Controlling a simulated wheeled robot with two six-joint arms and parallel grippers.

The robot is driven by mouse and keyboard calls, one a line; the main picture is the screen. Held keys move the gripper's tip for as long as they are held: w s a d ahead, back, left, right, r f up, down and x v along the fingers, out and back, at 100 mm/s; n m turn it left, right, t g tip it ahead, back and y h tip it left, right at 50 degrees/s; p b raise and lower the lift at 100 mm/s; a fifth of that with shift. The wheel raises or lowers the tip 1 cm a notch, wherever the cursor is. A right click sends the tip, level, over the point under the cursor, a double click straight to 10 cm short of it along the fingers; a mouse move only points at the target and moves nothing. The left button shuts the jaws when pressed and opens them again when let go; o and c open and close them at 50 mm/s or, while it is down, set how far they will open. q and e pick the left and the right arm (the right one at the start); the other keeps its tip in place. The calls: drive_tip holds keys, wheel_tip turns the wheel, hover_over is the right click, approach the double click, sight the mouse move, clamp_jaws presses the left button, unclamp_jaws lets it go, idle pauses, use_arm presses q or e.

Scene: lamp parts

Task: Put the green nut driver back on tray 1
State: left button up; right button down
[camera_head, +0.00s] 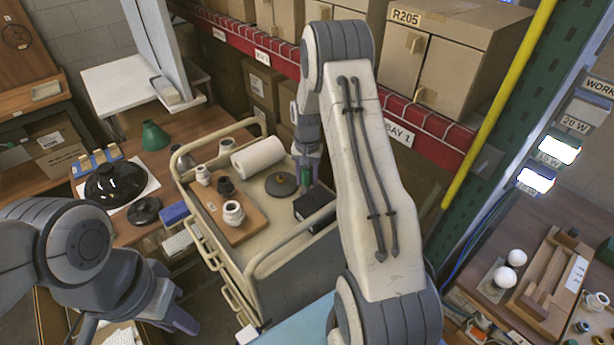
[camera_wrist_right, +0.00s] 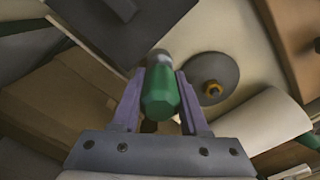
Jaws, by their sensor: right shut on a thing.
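The green nut driver (camera_wrist_right: 160,92) is between the two purple fingers of my right gripper (camera_wrist_right: 160,90), which is shut on it. In the head view, a small bit of its green shows at my right gripper (camera_head: 306,172), above the cart's top tray (camera_head: 262,232). I cannot tell whether the driver touches the tray. No label reading tray 1 is legible. My left gripper (camera_head: 178,318) hangs low at the left, apart from the cart; its finger opening is unclear.
On the cart top are a white roll (camera_head: 258,157), a dark disc (camera_head: 281,184), a black box (camera_head: 314,204) and a brown board (camera_head: 250,226) with several small sockets. A raised rail edges the cart. Boxed shelves stand behind; a bench (camera_head: 568,215) is at right.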

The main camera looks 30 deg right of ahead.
drive_tip(key=shift+f, duration=0.1)
drive_tip(key=c, duration=0.7)
unclamp_jaws()
